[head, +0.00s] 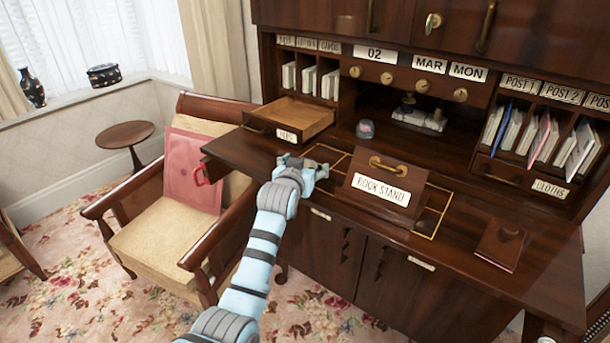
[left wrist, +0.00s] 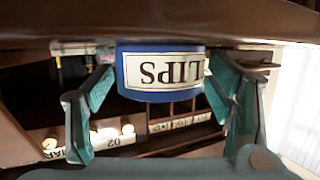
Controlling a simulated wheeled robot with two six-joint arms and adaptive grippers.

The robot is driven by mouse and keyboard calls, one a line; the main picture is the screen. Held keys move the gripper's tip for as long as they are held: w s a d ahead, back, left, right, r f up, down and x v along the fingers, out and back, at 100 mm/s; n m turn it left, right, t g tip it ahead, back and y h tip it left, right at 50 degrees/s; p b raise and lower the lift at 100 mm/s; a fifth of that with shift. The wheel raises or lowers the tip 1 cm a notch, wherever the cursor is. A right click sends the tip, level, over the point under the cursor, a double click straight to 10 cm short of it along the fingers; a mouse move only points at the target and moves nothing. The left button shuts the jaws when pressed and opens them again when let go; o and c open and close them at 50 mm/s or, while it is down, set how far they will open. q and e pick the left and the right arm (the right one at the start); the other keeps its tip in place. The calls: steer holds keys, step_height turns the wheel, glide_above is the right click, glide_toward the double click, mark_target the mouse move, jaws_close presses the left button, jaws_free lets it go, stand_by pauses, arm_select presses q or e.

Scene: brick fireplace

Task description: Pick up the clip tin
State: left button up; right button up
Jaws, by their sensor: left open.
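The clip tin (left wrist: 163,73) is a round blue tin with a cream label, partly readable as "LIPS". It shows upside down in the left wrist view, standing against the dark wooden desk surface. My left gripper (left wrist: 160,62) is open, with one green-padded finger on each side of the tin. A gap shows beside the left finger; whether the right finger touches the tin I cannot tell. In the head view my left gripper (head: 302,166) is low over the desk's left part and hides the tin. My right gripper is not in view.
An open, empty drawer (head: 289,116) juts out behind my left gripper. The book stand (head: 384,190) is close on its right. A small glass dome (head: 365,129) stands further back. A dark notebook (head: 501,245) lies at the right. A chair (head: 160,240) stands left of the desk.

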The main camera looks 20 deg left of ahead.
arm_select(q)
steer(key=shift+s+r, duration=0.1)
steer(key=c, duration=1.1)
steer(key=shift+o, duration=0.2)
